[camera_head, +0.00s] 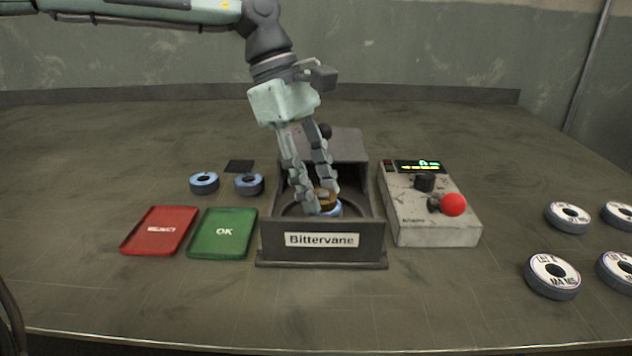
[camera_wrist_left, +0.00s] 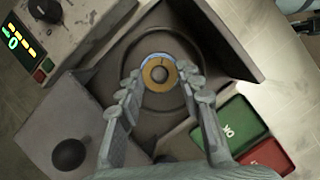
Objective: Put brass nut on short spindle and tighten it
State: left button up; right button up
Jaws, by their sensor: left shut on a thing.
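The brass nut (camera_head: 326,195) is between the fingers of my left gripper (camera_head: 322,200), inside the dark housing labelled Bittervane (camera_head: 285,257). In the left wrist view the brass nut (camera_wrist_left: 152,72) is a gold ring with a dark round centre, and my left gripper (camera_wrist_left: 162,82) is shut on it from both sides. A pale blue rim (camera_wrist_left: 160,55) shows around the nut, apparently a disc under it. The short spindle is not clearly distinct; the dark centre may be its end. Whether the nut is fully seated cannot be told. My right gripper is not in view.
A red tray (camera_head: 135,247) and a green OK tray (camera_head: 196,249) lie left of the housing. Two blue-topped discs (camera_head: 204,183) stand behind them. A control box (camera_head: 440,237) with a red knob (camera_head: 453,204) stands right. Several white-labelled discs (camera_head: 552,276) lie farther right.

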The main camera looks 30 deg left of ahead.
pick_arm(q)
jog(key=m, duration=0.2)
jog(key=m+g, duration=0.1)
jog(key=shift+w+f+m+g, duration=0.2)
jog(key=shift+m+g, duration=0.1)
jog(key=shift+m, duration=0.1)
jog(key=o, duration=1.3)
notch_tip(320, 180, up, 7)
jog(key=shift+r, duration=0.15)
